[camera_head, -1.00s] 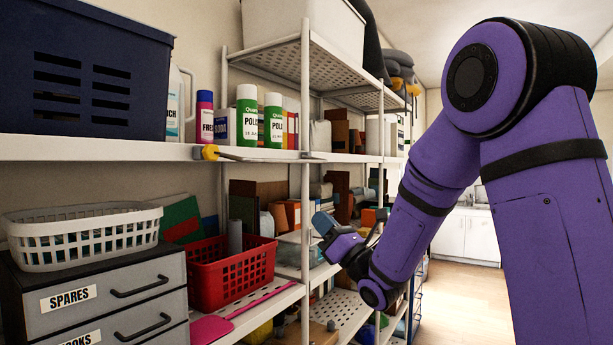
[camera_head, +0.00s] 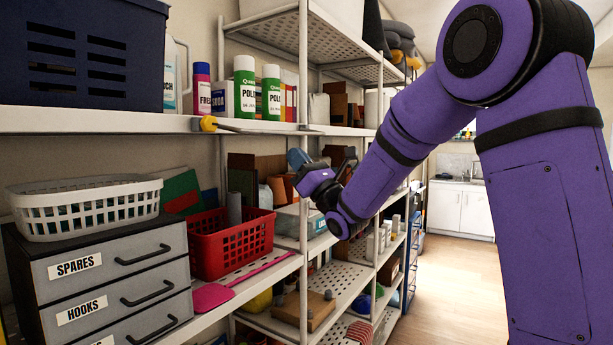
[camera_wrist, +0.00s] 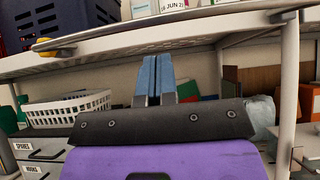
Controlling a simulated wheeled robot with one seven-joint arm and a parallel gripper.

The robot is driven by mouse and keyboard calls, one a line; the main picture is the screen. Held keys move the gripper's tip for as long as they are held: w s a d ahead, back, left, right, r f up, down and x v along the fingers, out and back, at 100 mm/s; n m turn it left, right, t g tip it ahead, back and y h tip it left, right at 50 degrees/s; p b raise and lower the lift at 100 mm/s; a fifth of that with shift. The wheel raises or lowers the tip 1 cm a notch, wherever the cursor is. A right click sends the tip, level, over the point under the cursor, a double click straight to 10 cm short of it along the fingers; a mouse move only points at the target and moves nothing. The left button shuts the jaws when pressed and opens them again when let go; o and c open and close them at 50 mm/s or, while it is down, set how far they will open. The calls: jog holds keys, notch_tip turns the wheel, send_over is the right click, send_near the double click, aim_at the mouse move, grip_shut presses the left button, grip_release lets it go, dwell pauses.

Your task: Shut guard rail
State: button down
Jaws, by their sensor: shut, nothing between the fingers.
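What looks like the guard rail (camera_head: 262,130) is a thin grey bar at the front edge of the upper shelf. It has a yellow knob (camera_head: 208,124) at its left end and reaches right toward a white post. In the wrist view the rail (camera_wrist: 160,36) crosses above my gripper, its yellow knob (camera_wrist: 42,45) at left. My gripper (camera_head: 294,158) is below the rail's right part, in front of the shelving. Its blue fingers also show in the wrist view (camera_wrist: 153,76), together and empty. I cannot tell whether they touch the rail.
Spray cans (camera_head: 244,88) stand on the shelf behind the rail. A dark blue crate (camera_head: 85,62) is at upper left. Below are a white basket (camera_head: 85,208), a red basket (camera_head: 232,246) and grey drawers (camera_head: 110,270). A white post (camera_head: 304,80) is close to my gripper. Floor at right is clear.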

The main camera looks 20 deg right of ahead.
jog(key=shift+r, duration=1.3)
jog(key=shift+s+d+r+g+h, duration=0.15)
jog(key=shift+r+g+h, duration=0.15)
jog(key=shift+r, duration=0.05)
